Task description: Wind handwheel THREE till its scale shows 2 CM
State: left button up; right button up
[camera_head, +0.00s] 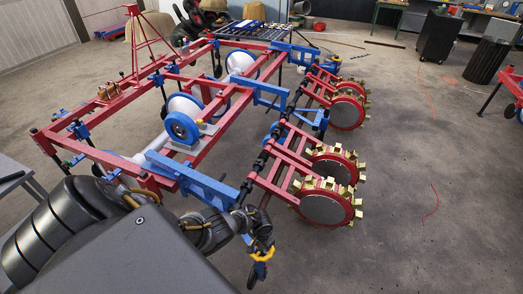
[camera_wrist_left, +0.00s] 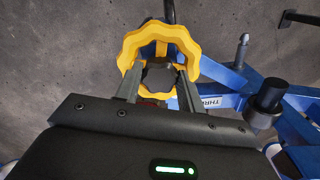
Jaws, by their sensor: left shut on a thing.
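A yellow scalloped handwheel (camera_wrist_left: 158,44) fills the upper middle of the left wrist view, with a dark hub inside it. A blue frame part beside it carries a white label (camera_wrist_left: 211,102) whose visible letters begin "THR". My left gripper (camera_wrist_left: 160,78) is shut on the handwheel, its two fingers at the hub side of the rim. In the head view the handwheel (camera_head: 263,254) shows small and yellow at the front corner of the red and blue planter frame (camera_head: 200,184), by my left gripper (camera_head: 260,240). No scale reading can be made out. My right gripper is not in view.
Red punch wheels with brass cups (camera_head: 326,204) stand right of the handwheel. A dark post (camera_wrist_left: 268,95) and a blue bar lie close to the gripper. The concrete floor at the right is mostly clear, with a thin red cord (camera_head: 434,203).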

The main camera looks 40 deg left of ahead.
pick_arm(q)
jog(key=n, duration=0.5)
jog(key=shift+w+r+n+p, duration=0.15)
jog(key=shift+w+n+p, duration=0.15)
jog(key=shift+p, duration=0.1)
jog(key=n, duration=1.1)
jog(key=n+b, duration=0.1)
jog(key=n, duration=0.3)
jog(key=shift+w, duration=0.1)
jog(key=n+b, duration=0.1)
jog(key=n, duration=0.4)
jog(key=shift+n+b, duration=0.35)
jog(key=shift+n, duration=0.05)
jog(key=n+b, duration=0.2)
jog(key=n, duration=0.2)
jog(key=shift+a+n, duration=0.1)
jog(key=shift+n, duration=0.2)
jog(key=n+b, duration=0.1)
jog(key=n, duration=0.1)
jog(key=n+b, duration=0.1)
jog(key=n, duration=0.1)
jog(key=shift+f+n+b, duration=0.2)
jog(key=shift+n+b, duration=0.1)
jog(key=n+b, duration=0.3)
jog(key=n, duration=0.1)
jog(key=shift+a+r+n, duration=0.1)
jog(key=shift+n, duration=0.2)
